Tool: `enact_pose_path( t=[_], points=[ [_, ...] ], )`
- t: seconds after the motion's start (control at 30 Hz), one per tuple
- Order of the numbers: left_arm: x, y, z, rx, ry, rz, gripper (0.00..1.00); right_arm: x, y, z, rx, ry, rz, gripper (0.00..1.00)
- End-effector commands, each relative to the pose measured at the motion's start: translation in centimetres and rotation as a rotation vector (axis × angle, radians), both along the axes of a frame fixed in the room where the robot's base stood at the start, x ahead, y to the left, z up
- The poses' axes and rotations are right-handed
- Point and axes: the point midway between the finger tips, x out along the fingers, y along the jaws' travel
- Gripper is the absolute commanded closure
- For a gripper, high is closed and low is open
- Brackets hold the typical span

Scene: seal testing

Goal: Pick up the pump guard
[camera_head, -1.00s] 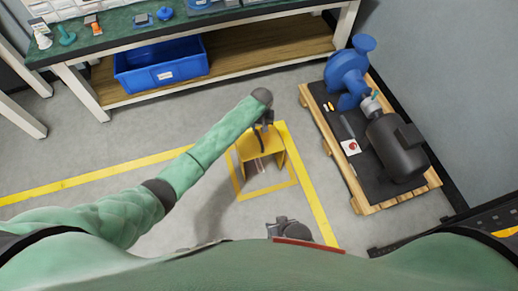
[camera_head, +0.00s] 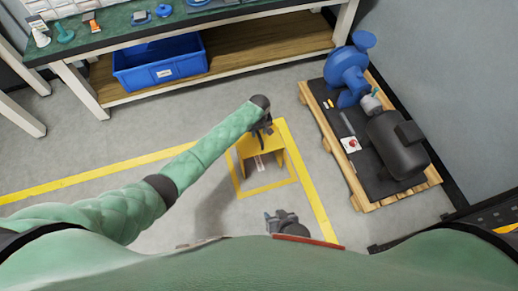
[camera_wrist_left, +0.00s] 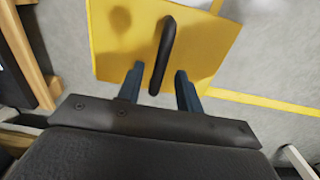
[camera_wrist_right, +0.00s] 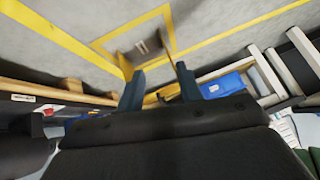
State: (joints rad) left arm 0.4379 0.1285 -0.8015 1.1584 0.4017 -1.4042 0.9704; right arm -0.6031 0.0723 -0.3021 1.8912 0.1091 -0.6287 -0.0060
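The yellow pump guard (camera_head: 264,156) stands on the floor inside a yellow taped square, partly covered by my left gripper in the head view. In the left wrist view its flat yellow top (camera_wrist_left: 195,55) carries a black bar handle (camera_wrist_left: 162,55). My left gripper (camera_wrist_left: 160,82) is open, its two blue-grey fingers on either side of the handle's near end. It also shows above the guard in the head view (camera_head: 263,131). My right gripper (camera_head: 277,217) is near the front, apart from the guard. In the right wrist view its fingers (camera_wrist_right: 158,78) are spread with nothing between them.
A wooden pallet (camera_head: 369,203) with a blue pump (camera_head: 349,72) and dark motor (camera_head: 396,145) stands at right. A bench with a blue bin (camera_head: 160,62) on its lower shelf stands at the back. Floor left of the guard is clear.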

Motion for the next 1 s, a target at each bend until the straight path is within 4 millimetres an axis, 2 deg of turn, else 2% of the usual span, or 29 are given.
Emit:
enact_pose_path(
  t=[0.2,0.53,0.57,0.73,1.0],
  points=[
    [-0.1,-0.1,-2.9,0.001,0.0,-0.001,0.64,-0.2,0.0,-1.1,0.001,-0.009,-0.003,0.64],
    [-0.1,-0.1,-3.5,0.0,-0.001,-0.001,0.64,-0.4,0.0,-1.6,0.002,-0.012,-0.005,0.64],
    [-0.1,0.0,-3.5,0.0,-0.001,-0.001,0.66,-0.4,0.0,-1.6,0.002,-0.012,-0.005,0.64],
    [-0.1,0.0,-3.5,0.0,-0.001,-0.001,1.0,-0.4,0.0,-1.5,0.002,-0.011,-0.005,0.64],
    [-0.1,0.0,-3.5,0.0,-0.001,-0.001,1.0,-0.3,0.0,-1.3,0.003,-0.014,-0.005,0.64]
  ],
)
